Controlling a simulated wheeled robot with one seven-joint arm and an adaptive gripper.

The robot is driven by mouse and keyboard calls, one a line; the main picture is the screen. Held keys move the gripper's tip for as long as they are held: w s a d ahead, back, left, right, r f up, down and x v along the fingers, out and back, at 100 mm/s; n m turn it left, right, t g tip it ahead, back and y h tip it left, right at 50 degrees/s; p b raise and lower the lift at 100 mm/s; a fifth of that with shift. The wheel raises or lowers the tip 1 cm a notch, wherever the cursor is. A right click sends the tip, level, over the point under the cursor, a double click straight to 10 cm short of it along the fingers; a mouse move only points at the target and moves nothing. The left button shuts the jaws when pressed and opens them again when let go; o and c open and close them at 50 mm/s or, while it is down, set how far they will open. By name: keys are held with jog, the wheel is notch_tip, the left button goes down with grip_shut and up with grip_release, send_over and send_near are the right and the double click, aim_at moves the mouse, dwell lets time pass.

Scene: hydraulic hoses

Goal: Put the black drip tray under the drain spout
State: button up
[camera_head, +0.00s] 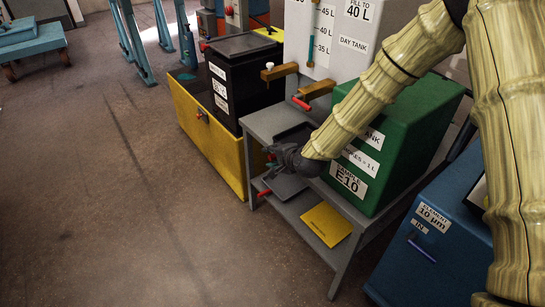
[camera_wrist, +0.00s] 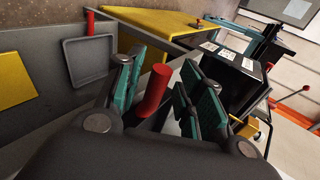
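A black tray (camera_head: 292,134) lies on the top of the grey stand, partly hidden behind my gripper. My gripper (camera_head: 272,158) is at the stand's left edge, pointing left. In the wrist view its fingers (camera_wrist: 160,92) are spread on either side of a red cylindrical handle (camera_wrist: 152,92). I cannot tell whether they touch it, or what the handle is fixed to. A second, dark grey tray (camera_head: 284,187) with a red handle (camera_head: 265,193) lies on the lower shelf; it also shows in the wrist view (camera_wrist: 88,60). Brass spouts (camera_head: 318,90) stick out from the day tank above the stand.
A green sample tank (camera_head: 395,135) stands on the stand (camera_head: 262,122), close to my arm. A yellow sheet (camera_head: 326,224) lies on the lower shelf. A black container (camera_head: 240,75) in a yellow bin (camera_head: 215,140) is at left. A blue cabinet (camera_head: 440,245) is at right.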

jog(key=p+v, duration=0.1)
jog(key=v, duration=1)
jog(key=shift+s+d+r, duration=0.15)
jog(key=shift+s+d, duration=0.05)
jog(key=shift+s, duration=0.05)
